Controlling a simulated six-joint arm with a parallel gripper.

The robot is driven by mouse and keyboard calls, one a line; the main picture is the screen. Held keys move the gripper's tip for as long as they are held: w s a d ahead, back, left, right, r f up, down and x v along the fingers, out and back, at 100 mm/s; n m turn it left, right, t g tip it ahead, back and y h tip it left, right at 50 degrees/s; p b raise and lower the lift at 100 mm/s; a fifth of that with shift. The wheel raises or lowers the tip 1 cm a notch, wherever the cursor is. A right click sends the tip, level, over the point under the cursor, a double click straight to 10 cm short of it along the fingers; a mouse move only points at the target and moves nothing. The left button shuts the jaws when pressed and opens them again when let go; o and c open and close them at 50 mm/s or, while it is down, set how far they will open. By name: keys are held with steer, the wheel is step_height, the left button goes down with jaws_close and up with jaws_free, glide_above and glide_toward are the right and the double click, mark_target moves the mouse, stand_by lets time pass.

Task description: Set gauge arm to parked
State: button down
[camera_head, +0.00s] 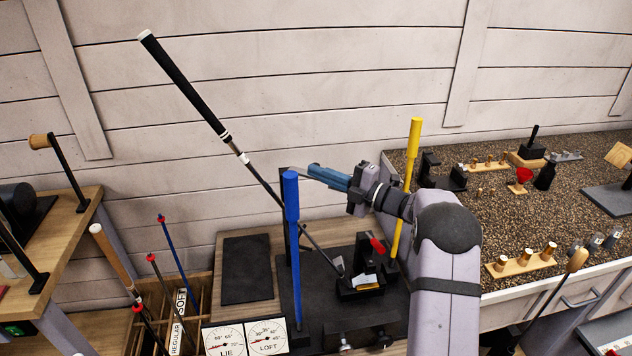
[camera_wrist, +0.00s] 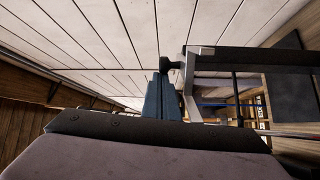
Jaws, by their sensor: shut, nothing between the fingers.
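My gripper (camera_head: 312,170) is shut and empty, with its blue fingers pointing left above the bending machine. It also shows in the wrist view (camera_wrist: 164,78), with the fingers together. A dark grey arm with a black knob (camera_wrist: 166,63), which looks like the gauge arm, is right at the fingertips in the wrist view. Whether they touch I cannot tell. In the head view its dark upright (camera_head: 285,222) is mostly hidden behind the blue lever (camera_head: 293,240). The LIE dial (camera_head: 225,341) and LOFT dial (camera_head: 267,337) stand at the front.
A golf club with a black grip (camera_head: 185,86) slants down into the machine's clamp, passing close to my gripper. A yellow lever (camera_head: 413,150) stands just right of my wrist. A red-handled lever (camera_head: 377,245) is below. A dark mat (camera_head: 247,270) on the left is bare.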

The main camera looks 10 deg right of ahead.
steer(key=shift+w+d+f+n+g+y+b, duration=0.15)
steer(key=shift+w+d+n+g+y+b, duration=0.65)
steer(key=shift+g+b, duration=0.25)
steer(key=shift+w+d+b, duration=0.3)
steer(key=shift+w+d, duration=0.05)
steer(key=shift+w, duration=0.25)
steer(key=shift+w+d+b, duration=0.25)
steer(key=shift+w+d, duration=0.1)
steer(key=shift+w, duration=0.2)
steer(key=shift+r, duration=0.25)
